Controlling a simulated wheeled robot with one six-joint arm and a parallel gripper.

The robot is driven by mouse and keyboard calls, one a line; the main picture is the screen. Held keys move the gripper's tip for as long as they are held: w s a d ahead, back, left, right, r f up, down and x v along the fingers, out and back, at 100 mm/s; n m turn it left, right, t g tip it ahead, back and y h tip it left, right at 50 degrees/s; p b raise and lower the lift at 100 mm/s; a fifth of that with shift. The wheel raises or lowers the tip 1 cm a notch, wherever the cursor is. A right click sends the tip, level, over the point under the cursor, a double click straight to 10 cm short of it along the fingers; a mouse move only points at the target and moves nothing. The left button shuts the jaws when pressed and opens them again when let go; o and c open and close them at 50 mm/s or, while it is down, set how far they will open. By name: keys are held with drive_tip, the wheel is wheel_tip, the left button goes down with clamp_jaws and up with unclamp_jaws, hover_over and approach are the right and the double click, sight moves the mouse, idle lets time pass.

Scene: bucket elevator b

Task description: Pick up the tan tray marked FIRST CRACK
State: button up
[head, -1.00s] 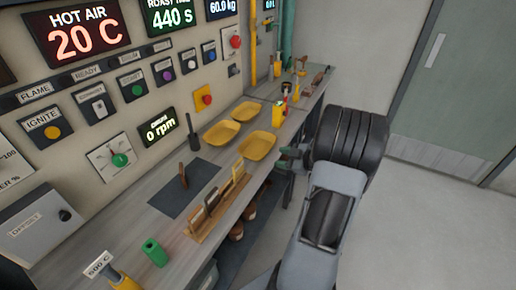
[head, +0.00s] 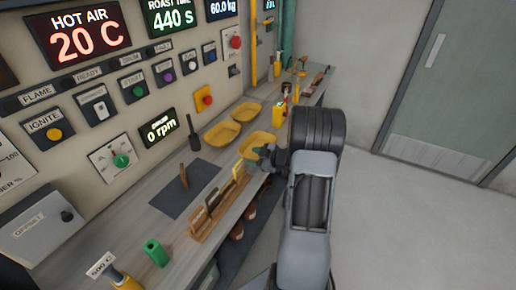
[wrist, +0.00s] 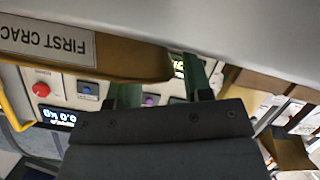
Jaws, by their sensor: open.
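Three tan-yellow trays lie on the counter in the head view: a back one (head: 246,112), a left one (head: 222,134) and a front one (head: 257,143). My gripper (head: 268,156) is at the near edge of the front tray and partly covers it. In the wrist view, a tan tray marked FIRST CRACK (wrist: 125,58) fills the upper left, its label upside down. My gripper's green fingers (wrist: 162,85) are apart, close to the tray's end. I cannot tell whether its rim is between them. No label is readable on the trays in the head view.
A wooden rack of upright cards (head: 218,207) stands left of my gripper along the counter's front edge. A dark upright handle (head: 193,135) stands by the left tray. Yellow tools (head: 280,112) stand beyond the trays. The control panel wall is behind.

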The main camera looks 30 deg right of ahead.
drive_tip(key=shift+w+a+f, duration=0.2)
drive_tip(key=shift+w+f, duration=0.05)
drive_tip(key=shift+w, duration=0.25)
drive_tip(key=shift+c, duration=0.2)
drive_tip(key=shift+s, duration=0.1)
clamp_jaws()
